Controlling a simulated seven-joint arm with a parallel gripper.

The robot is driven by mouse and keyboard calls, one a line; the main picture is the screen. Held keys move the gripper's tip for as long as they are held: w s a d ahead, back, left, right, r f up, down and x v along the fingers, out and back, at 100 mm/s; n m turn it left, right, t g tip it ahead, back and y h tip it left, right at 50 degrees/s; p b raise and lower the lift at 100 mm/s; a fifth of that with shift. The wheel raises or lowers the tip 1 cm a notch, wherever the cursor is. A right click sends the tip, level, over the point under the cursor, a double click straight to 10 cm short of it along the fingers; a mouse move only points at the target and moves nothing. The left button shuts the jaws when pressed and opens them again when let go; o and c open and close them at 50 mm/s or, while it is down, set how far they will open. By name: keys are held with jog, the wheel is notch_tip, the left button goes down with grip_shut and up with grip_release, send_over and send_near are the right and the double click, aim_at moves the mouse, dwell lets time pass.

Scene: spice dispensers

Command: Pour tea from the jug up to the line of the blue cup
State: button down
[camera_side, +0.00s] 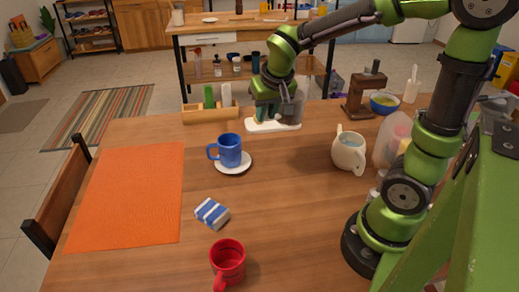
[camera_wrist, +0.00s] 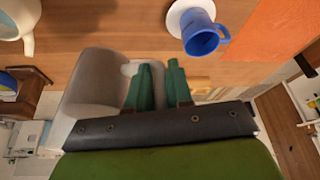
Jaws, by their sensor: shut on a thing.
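The blue cup (camera_side: 229,151) stands upright on a white saucer (camera_side: 234,169) near the middle of the table; it also shows at the top of the wrist view (camera_wrist: 202,35). Its line and inside cannot be made out. My gripper (camera_side: 268,112) is at the back of the table. Its green fingers (camera_wrist: 155,84) are shut on what looks like the handle of a grey jug (camera_wrist: 97,82). In the side view the jug (camera_side: 299,97) is partly hidden behind my gripper, over a white tray (camera_side: 272,126). Tea inside it cannot be seen.
A cream pitcher (camera_side: 349,153) stands right of the cup. A blue-striped box (camera_side: 212,213) and a red mug (camera_side: 228,262) stand in front. An orange mat (camera_side: 128,197) lies left. A wooden rack (camera_side: 210,114), a brown stand (camera_side: 362,97) and a blue bowl (camera_side: 385,103) are at the back.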

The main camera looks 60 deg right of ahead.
jog(key=w+a+n, duration=0.2)
jog(key=w+a, duration=0.4)
jog(key=a, duration=0.7)
jog(key=w+a+n, duration=0.1)
jog(key=w+a, duration=0.5)
jog(key=a, duration=0.7)
jog(key=shift+y, duration=0.4)
notch_tip(320, 180, down, 12)
jog(key=shift+s, duration=0.1)
jog(key=shift+d+r, duration=0.1)
jog(key=shift+r, duration=0.05)
jog(key=d+r+y, duration=0.1)
jog(key=r+y, duration=0.1)
jog(key=d+r+m+y+p, duration=0.1)
jog(key=d+r+y, duration=0.1)
jog(key=shift+s+d+t+y, duration=0.2)
jog(key=shift+t+y, duration=0.1)
jog(key=shift+y, duration=0.1)
